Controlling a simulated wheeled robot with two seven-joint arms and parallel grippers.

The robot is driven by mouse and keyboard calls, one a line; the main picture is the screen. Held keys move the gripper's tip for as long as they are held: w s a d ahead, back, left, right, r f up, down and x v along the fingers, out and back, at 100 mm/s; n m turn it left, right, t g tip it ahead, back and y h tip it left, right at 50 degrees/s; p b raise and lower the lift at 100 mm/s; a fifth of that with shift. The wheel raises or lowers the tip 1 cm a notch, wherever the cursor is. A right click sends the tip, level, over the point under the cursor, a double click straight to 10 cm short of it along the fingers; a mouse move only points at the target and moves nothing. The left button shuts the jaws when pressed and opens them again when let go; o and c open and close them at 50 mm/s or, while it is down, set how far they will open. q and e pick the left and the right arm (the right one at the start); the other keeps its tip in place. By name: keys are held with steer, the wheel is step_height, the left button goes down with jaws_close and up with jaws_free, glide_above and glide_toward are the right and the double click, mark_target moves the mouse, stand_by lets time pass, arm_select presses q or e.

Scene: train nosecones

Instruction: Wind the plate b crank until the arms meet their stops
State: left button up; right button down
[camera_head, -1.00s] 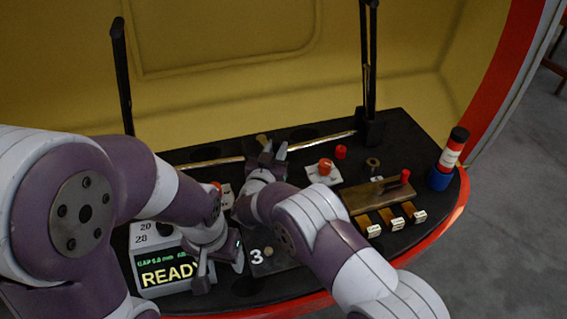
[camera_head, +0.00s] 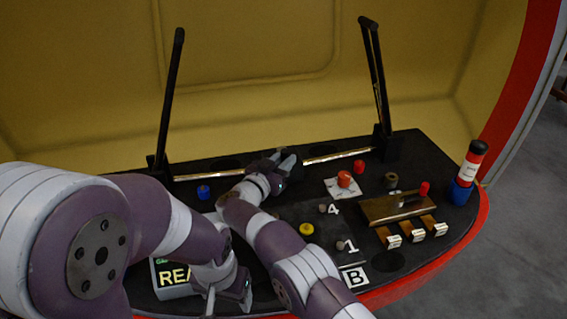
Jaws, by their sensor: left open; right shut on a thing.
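The plate letter B (camera_head: 355,278) shows at the panel's front edge. My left gripper (camera_head: 228,296) is open and empty, low beside the display (camera_head: 175,276), which my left arm partly covers.
A red knob (camera_head: 344,179) sits on a white card. A brass fixture (camera_head: 400,208) with a red handle and labelled tabs lies at right. A red, white and black stick stands in a blue cup (camera_head: 461,192). A yellow knob (camera_head: 306,229) is near my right arm.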

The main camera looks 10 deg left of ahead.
steer(key=shift+w+r, duration=0.15)
steer(key=shift+r, duration=0.6)
steer(key=c, duration=1)
jaws_free()
steer(key=shift+w+a, duration=0.1)
steer(key=shift+c, duration=0.2)
arm_select(q)
steer(key=shift+w+a+f, duration=0.15)
steer(key=shift+w, duration=0.25)
arm_select(e)
steer(key=shift+o, duration=0.3)
steer(key=shift+w+a+f, duration=0.1)
steer(key=shift+w+f, duration=0.2)
steer(key=shift+f, duration=0.25)
arm_select(q)
steer(key=shift+s, duration=0.15)
arm_select(e)
steer(key=shift+s, duration=0.15)
